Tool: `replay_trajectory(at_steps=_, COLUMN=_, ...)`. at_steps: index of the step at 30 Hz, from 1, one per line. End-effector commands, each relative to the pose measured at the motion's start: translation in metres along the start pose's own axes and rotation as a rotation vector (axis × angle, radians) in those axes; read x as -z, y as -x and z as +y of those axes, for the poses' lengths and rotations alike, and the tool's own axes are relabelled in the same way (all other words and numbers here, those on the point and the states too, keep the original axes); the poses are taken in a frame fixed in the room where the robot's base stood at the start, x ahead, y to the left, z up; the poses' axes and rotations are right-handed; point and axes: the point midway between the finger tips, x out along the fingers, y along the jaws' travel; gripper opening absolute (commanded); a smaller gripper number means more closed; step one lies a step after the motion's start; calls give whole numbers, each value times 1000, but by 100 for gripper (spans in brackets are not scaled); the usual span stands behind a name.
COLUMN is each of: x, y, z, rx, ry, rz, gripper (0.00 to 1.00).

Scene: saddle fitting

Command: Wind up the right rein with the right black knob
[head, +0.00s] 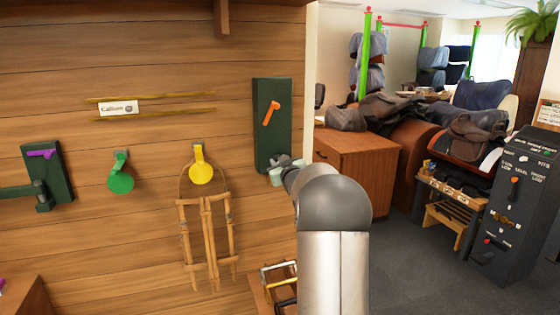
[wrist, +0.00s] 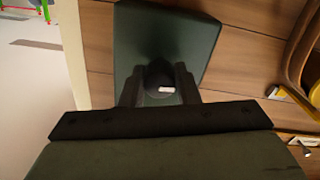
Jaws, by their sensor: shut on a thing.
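My gripper (head: 282,166) is at the lower part of the right dark green wall panel (head: 261,110). In the wrist view, my gripper (wrist: 158,88) has one finger on each side of a round black knob (wrist: 158,75) with a small white mark, and is shut on it. The knob stands out from the green panel, which also shows in the wrist view (wrist: 196,38). In the head view the gripper and arm hide the knob. I cannot tell which strap is the right rein.
An orange lever (head: 271,112) sits higher on the right panel. A left green panel (head: 53,175) carries a purple lever (head: 41,153). A green hook (head: 121,180) is between. A wooden cabinet (head: 352,185) and a dark control box (head: 512,215) stand at right.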

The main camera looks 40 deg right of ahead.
Motion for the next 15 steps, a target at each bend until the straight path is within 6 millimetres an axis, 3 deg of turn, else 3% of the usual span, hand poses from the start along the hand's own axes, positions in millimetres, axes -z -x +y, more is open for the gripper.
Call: replay_trajectory(at_steps=15, x=0, y=0, z=0, rx=-1, ry=-120, rz=-2, gripper=6)
